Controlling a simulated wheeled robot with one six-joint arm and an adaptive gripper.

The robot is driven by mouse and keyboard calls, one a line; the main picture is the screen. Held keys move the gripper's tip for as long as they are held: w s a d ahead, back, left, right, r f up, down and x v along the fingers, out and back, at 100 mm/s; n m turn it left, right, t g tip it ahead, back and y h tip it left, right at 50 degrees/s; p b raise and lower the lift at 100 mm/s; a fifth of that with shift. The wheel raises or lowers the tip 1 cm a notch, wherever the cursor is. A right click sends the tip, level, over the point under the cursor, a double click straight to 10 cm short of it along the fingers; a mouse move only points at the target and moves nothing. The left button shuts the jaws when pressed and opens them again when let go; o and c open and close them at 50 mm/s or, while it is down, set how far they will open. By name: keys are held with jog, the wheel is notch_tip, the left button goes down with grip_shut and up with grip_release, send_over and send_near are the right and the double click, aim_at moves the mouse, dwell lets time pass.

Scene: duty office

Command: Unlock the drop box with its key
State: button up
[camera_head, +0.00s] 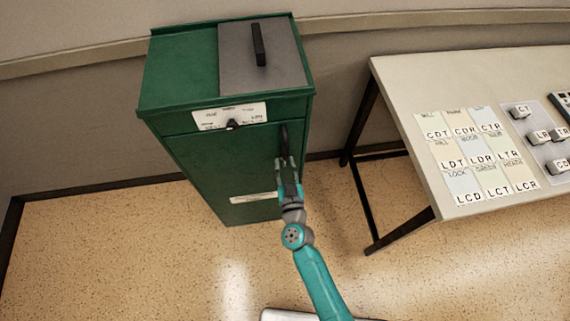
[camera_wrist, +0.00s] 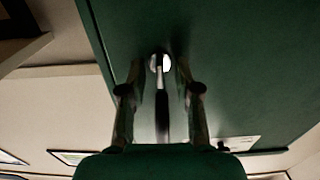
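The drop box (camera_head: 225,165) is a tall green cabinet with a grey top plate. My gripper (camera_head: 287,163) is at the upper right of its front face. In the wrist view my gripper (camera_wrist: 161,72) has its two fingers apart, one on each side of a slim dark bar (camera_wrist: 162,112). The bar lies in line with a pale round disc (camera_wrist: 165,62) on the green face. Gaps show between the bar and both fingers. I cannot tell whether the bar is the key or a handle. A dark upright piece (camera_head: 284,135) shows just above my fingers in the head view.
A white label with a black knob (camera_head: 232,124) is on the box's upper front. A black handle (camera_head: 258,45) is on its top. A table (camera_head: 400,75) with lettered cards (camera_head: 465,155) and several tags stands at right. Floor (camera_head: 120,250) at left is clear.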

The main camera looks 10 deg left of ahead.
grip_shut()
jog(key=shift+m, duration=0.3)
jog(key=m, duration=0.3)
jog(key=shift+w+m, duration=0.1)
jog(key=shift+m, duration=0.2)
jog(key=m, duration=0.4)
jog(key=shift+m, duration=0.3)
jog(key=shift+d+f+m, duration=0.1)
jog(key=shift+d+m, duration=0.05)
jog(key=shift+m, duration=4.35)
